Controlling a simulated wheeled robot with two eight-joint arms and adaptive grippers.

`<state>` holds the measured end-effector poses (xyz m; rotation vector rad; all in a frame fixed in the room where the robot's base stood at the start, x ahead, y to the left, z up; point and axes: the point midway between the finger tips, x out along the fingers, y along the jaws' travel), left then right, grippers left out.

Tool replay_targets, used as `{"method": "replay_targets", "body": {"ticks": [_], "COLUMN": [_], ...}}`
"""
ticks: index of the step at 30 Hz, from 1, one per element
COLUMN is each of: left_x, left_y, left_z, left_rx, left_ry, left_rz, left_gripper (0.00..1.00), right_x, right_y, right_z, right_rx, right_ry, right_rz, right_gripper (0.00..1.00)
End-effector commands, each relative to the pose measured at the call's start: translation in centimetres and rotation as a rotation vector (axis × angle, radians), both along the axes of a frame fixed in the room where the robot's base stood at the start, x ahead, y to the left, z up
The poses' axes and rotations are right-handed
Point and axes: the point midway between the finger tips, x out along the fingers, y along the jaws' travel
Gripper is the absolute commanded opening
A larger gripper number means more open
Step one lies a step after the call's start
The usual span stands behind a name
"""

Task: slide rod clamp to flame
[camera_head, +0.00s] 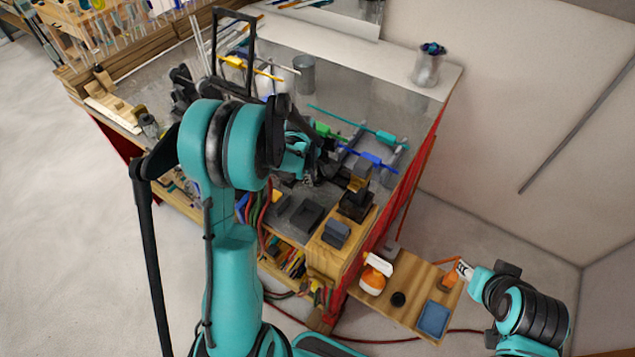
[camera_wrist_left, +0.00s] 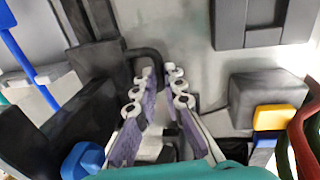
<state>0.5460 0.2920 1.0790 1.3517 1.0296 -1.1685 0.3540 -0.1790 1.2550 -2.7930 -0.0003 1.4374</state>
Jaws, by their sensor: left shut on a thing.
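My left gripper (camera_wrist_left: 160,78) reaches over the workbench, its two purple-padded fingers close together. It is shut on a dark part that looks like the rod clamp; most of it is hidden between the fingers. In the head view black clamp parts (camera_head: 322,172) show beside the gripper. A blue rod (camera_head: 372,158) and a teal rod (camera_head: 352,127) lie across supports to the right. A black-based burner-like device (camera_head: 355,205) stands near the front edge; I cannot make out a flame. My right gripper (camera_head: 461,271) is at lower right beside an orange item; its jaws are too small to judge.
Dark trays (camera_head: 306,214) sit near the front. A low wooden shelf (camera_head: 418,292) holds an orange spray bottle (camera_head: 373,278) and a blue tray (camera_head: 433,319).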

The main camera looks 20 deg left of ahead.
Motion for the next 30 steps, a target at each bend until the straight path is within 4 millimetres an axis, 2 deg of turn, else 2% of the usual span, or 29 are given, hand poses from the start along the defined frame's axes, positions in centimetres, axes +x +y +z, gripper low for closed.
{"method": "replay_targets", "body": {"ticks": [1, 8, 9, 10, 11, 21, 23, 30], "left_x": [0.1, 0.1, 0.1, 0.1, 0.1, 0.0, -0.1, -0.8], "left_y": [0.5, 0.4, 0.4, 0.4, 0.4, 0.4, 0.4, 0.5], "left_z": [-0.1, 0.1, 0.1, 0.1, 0.1, 0.5, 1.1, 5.1], "left_rx": [0.002, 0.003, 0.002, 0.002, 0.002, 0.002, 0.002, 0.002], "left_ry": [-0.002, -0.002, -0.002, -0.002, -0.002, -0.001, -0.001, -0.001], "left_rz": [0.002, 0.001, 0.001, 0.001, 0.0, 0.0, 0.0, 0.001], "left_gripper": [0.0, 0.0, 0.2, 0.28, 0.31, 0.31, 0.31, 0.31], "right_x": [0.0, 0.0, 0.0, 0.0, 0.0, 0.0, 0.0, 0.0], "right_y": [0.0, 0.0, 0.0, 0.0, 0.0, 0.0, 0.0, 0.0], "right_z": [-0.2, -0.1, -0.1, -0.1, -0.1, -0.1, -0.1, -0.1], "right_rx": [0.0, 0.0, 0.0, 0.0, 0.0, 0.0, 0.0, 0.0], "right_ry": [0.0, 0.0, 0.0, 0.0, 0.0, 0.0, 0.0, 0.0], "right_rz": [0.0, 0.0, 0.0, 0.0, 0.0, 0.0, 0.0, 0.0], "right_gripper": [0.4, 0.4, 0.4, 0.4, 0.4, 0.4, 0.4, 0.4]}}
